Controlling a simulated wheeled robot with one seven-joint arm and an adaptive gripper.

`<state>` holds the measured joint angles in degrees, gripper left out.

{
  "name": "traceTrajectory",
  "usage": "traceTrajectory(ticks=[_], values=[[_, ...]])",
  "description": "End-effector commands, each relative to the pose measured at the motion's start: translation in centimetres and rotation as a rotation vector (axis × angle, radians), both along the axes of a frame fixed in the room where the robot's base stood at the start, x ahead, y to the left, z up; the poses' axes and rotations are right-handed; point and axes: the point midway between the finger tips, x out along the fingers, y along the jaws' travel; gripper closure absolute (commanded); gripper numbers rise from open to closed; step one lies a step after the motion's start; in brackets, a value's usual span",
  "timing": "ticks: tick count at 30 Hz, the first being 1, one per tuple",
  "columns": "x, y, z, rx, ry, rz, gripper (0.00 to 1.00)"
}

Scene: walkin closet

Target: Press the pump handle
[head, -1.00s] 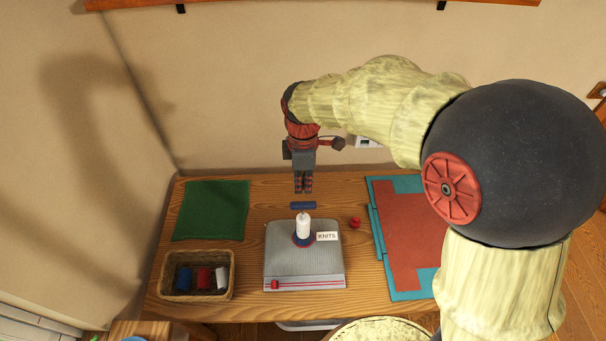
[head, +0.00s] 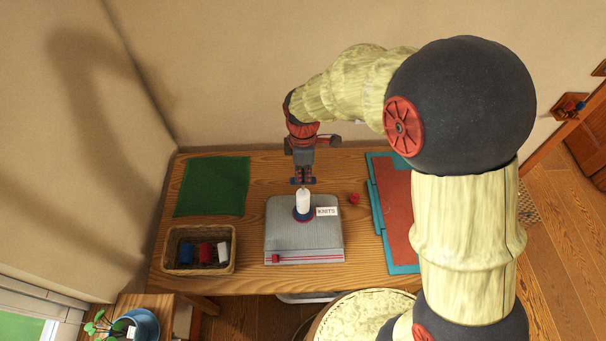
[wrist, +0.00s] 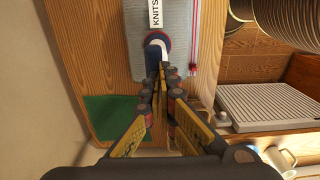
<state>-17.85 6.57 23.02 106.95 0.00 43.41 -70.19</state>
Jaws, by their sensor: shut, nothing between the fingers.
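The pump stands on a grey knitted block. Its white cylinder (head: 303,203) rises from a round blue base (head: 302,215).
The grey block (head: 325,240) bears a KNITS label (head: 327,211). A basket of coloured rolls (head: 176,234) and a green cloth (head: 212,185) are left. A red ball (head: 354,198) and a teal and red mat (head: 397,215) are right.

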Motion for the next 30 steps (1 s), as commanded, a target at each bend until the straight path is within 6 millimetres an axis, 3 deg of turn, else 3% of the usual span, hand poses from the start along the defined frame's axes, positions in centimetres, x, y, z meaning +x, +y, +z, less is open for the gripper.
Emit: traceTrajectory(ticks=[12, 25, 30], values=[[-0.1, 0.0, -6.5, -0.001, 0.002, 0.000, 1.00], [-0.1, 0.0, -6.3, -0.001, 0.002, 0.000, 1.00], [0.1, 0.5, -4.6, 0.000, 0.000, -0.001, 1.00]])
